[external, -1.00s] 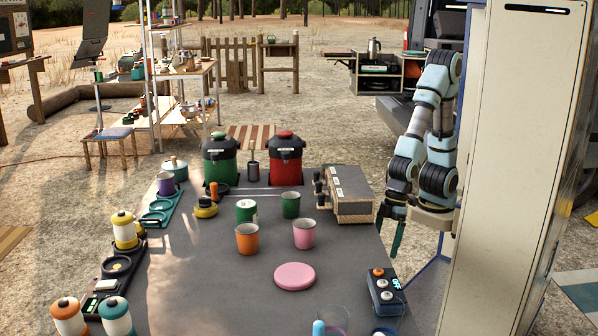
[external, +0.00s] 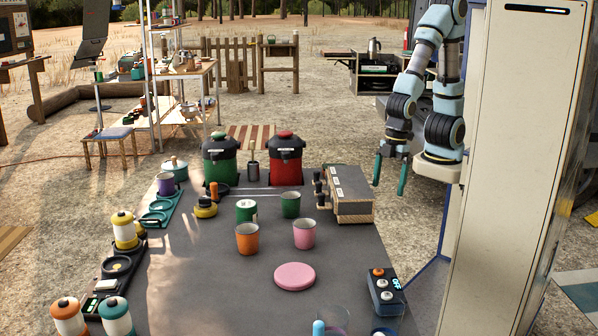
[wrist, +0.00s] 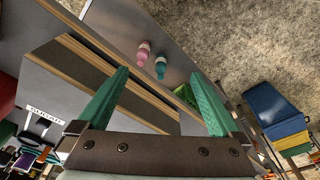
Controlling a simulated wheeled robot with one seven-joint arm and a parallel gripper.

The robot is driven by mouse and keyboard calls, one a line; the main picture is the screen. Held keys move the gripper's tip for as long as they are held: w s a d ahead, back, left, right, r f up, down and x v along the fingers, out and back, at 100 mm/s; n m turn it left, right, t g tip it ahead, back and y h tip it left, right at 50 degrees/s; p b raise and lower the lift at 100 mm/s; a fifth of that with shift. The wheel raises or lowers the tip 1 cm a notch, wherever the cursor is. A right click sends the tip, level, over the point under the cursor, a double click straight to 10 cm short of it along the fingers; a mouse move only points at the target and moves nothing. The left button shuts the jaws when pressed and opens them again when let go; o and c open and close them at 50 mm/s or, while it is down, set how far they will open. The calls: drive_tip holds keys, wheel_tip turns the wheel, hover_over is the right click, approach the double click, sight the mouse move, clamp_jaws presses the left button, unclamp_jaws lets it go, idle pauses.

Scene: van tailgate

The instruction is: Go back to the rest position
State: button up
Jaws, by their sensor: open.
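My gripper (external: 389,176) hangs at the right of the table in the external view, fingers pointing down, beside the wooden-framed box (external: 347,193) and apart from it. Its two green fingers are spread with nothing between them. In the wrist view my gripper (wrist: 158,100) also shows open and empty, above a box with wooden edges (wrist: 95,80). My arm is folded up close to the tall pale panel at the right.
The grey tabletop (external: 215,285) holds an orange cup (external: 247,238), a pink cup (external: 305,233), a pink disc (external: 294,276), and green and red urns (external: 286,160). A small control box (external: 386,291) stands at the right edge. The pale panel (external: 520,150) stands close right of my arm.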

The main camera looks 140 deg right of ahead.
wheel_tip(320, 180, up, 21)
drive_tip(key=p, duration=1.8)
drive_tip(key=shift+r+p, duration=0.15)
drive_tip(key=shift+p, duration=0.25)
